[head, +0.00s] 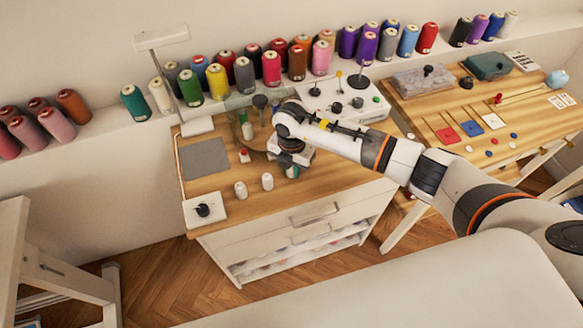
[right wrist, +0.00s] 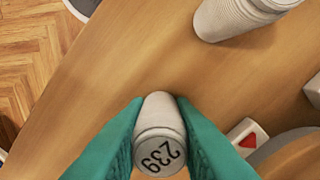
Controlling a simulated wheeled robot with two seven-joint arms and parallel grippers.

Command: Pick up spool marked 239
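The spool marked 239 (right wrist: 158,130) is a small white spool, its number readable on its end in the right wrist view. My right gripper (right wrist: 159,115) has a teal finger along each side of it, with no clear gap, and looks shut on it. In the head view my right gripper (head: 292,170) is low over the wooden worktop, and it hides this spool. I cannot tell whether the spool touches the wood. My left gripper is not in view.
Two white spools (head: 240,190) (head: 267,181) stand left of the gripper on the worktop (head: 225,180). A white block with a red mark (head: 243,156) is behind them. A grey mat (head: 204,157) and a white knob box (head: 204,209) lie left. Many coloured spools line the back ledge.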

